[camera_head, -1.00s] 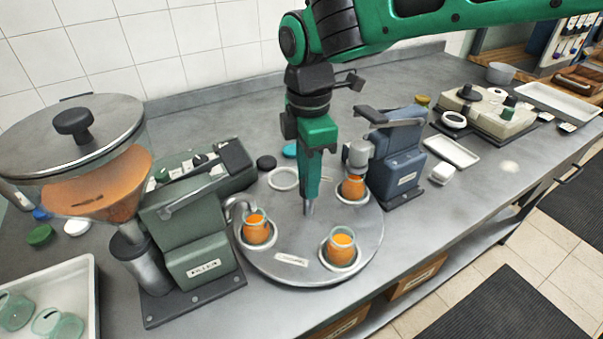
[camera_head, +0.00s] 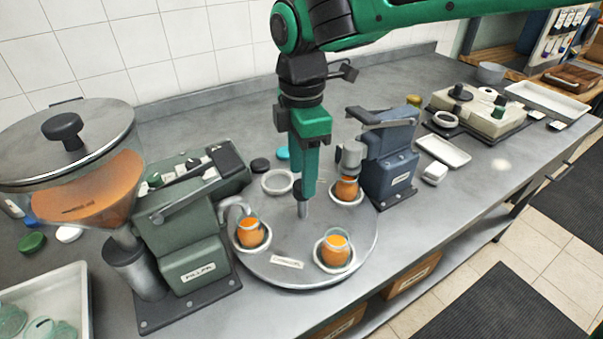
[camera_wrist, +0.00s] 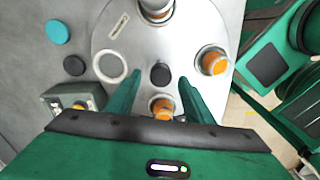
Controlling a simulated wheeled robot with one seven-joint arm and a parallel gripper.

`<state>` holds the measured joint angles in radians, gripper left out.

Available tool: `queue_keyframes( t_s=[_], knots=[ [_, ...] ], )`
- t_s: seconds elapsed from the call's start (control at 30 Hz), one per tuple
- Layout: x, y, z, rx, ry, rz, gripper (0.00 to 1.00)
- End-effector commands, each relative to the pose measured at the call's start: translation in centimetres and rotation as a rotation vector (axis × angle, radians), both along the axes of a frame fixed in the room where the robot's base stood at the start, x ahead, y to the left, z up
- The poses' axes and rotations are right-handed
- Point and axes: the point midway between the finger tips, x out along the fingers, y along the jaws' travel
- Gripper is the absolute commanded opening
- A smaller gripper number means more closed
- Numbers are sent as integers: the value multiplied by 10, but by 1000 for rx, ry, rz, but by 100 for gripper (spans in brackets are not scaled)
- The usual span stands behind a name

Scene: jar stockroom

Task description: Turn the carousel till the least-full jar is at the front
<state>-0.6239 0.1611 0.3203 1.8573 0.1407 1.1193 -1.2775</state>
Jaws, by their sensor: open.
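The carousel (camera_head: 300,272) is a round grey turntable with a short centre post (camera_head: 303,210). It carries three glass jars with orange contents: a left jar (camera_head: 250,236) by the filler spout, a front jar (camera_head: 335,252), and a right jar (camera_head: 346,190) under the capper head. The left and front jars show clear glass above the orange; the right jar's top is hidden. An empty ring seat (camera_head: 278,182) is at the back. My gripper (camera_head: 306,196) points down at the centre, open and empty; in the wrist view (camera_wrist: 161,74) its fingers flank the dark post top, without visible contact.
The green filler (camera_head: 195,262) with its hopper stands left, the blue capper (camera_head: 388,165) right, both close to the carousel. A tray with jars (camera_head: 78,285) is at front left. Loose caps (camera_head: 260,164) lie behind. The counter's right part holds a small tray (camera_head: 443,151).

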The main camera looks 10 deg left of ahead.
Motion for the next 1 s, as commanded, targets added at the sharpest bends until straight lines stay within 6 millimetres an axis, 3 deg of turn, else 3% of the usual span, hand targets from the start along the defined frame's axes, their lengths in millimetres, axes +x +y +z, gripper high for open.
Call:
queue_keyframes(
  t_s=[0.3, 0.5, 1.0],
  knots=[
    [1, 1, 60, 4, -3, 1, 48],
    [2, 0, 84, 3, -3, -3, 48],
    [1, -1, 91, 2, -1, -2, 48]
  ],
)
